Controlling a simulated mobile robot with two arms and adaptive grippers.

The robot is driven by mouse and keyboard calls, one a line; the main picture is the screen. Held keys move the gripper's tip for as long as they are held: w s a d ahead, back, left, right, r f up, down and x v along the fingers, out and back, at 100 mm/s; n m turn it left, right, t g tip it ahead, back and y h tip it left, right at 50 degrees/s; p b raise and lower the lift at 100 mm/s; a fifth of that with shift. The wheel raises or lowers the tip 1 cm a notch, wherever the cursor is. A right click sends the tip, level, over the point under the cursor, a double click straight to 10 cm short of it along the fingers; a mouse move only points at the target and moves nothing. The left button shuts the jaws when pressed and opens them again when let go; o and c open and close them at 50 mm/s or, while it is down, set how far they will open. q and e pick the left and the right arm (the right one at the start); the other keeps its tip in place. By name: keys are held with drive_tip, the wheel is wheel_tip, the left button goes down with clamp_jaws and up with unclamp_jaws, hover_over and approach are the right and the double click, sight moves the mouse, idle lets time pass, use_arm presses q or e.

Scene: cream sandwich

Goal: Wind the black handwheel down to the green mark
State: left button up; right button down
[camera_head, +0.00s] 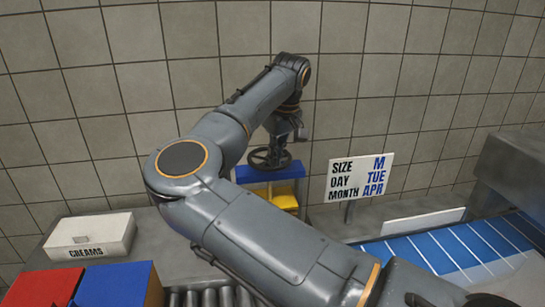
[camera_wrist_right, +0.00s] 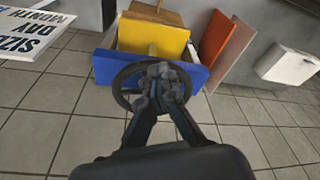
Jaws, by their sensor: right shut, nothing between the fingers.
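The black handwheel (camera_head: 262,159) sits on top of a blue-and-yellow device by the tiled wall. It also shows in the right wrist view (camera_wrist_right: 119,92), partly covered by my fingers. My right gripper (camera_head: 283,141) points down over the wheel, its fingers shut with nothing between them. In the right wrist view the fingertips (camera_wrist_right: 160,82) are together over the wheel's middle. I cannot tell whether they touch it. The device has a blue part (camera_head: 258,174) and a yellow part (camera_head: 286,201). I see no green mark in either view. My left gripper is out of view.
A sign (camera_head: 358,178) reading SIZE M, DAY TUE, MONTH APR stands right of the device. A white CREAMS box (camera_head: 112,232), a red box (camera_head: 40,287) and a blue box (camera_head: 118,285) are at left. A blue striped surface (camera_head: 455,248) lies at right. My right arm crosses the middle.

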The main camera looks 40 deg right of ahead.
sight(257, 164)
drive_tip(key=shift+a+f, duration=0.1)
drive_tip(key=shift+w+a, duration=0.7)
drive_tip(key=shift+a, duration=0.1)
drive_tip(key=shift+w+a, duration=0.25)
drive_tip(key=shift+w, duration=0.15)
drive_tip(key=shift+w+a+p, duration=0.3)
drive_tip(key=shift+w+p, duration=0.05)
drive_tip(key=shift+w, duration=0.2)
